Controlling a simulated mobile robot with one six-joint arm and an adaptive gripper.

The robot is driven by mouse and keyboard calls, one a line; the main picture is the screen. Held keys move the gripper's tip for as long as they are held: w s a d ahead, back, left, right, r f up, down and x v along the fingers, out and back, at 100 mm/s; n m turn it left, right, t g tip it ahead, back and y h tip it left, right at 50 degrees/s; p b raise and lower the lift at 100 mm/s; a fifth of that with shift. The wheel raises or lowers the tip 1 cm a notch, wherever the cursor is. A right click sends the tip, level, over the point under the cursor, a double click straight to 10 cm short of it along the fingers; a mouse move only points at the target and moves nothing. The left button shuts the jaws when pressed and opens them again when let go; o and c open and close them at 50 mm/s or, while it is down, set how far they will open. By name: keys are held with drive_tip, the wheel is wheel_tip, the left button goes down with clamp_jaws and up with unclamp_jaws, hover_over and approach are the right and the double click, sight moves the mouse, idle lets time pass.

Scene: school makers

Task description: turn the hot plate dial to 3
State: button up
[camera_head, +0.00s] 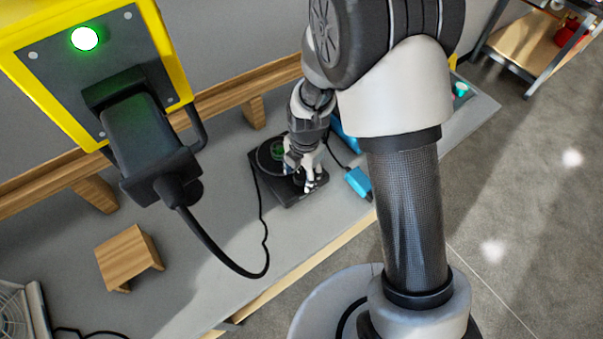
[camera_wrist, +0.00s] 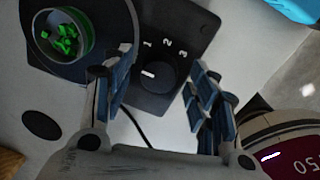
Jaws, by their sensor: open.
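The black hot plate (camera_head: 296,198) lies on the grey bench, with its control end also in the wrist view (camera_wrist: 206,24). Its round black dial (camera_wrist: 158,82) has a white mark pointing left in the wrist view, away from the printed 1, 2 and 3 along its upper and right side. My gripper (camera_head: 308,183) is over the control end of the plate. In the wrist view my open gripper (camera_wrist: 160,88) has one finger on each side of the dial, holding nothing. I cannot tell whether either finger touches it.
A dish of green pieces (camera_wrist: 62,36) sits on the round heating plate, close to my left finger. A blue box (camera_head: 357,181) lies right of the hot plate. A dark red display reading 50 (camera_wrist: 288,157) shows at lower right. A wooden stand (camera_head: 128,256) is farther left.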

drive_tip(key=shift+f, duration=0.1)
drive_tip(key=shift+c, duration=0.4)
drive_tip(key=c, duration=1)
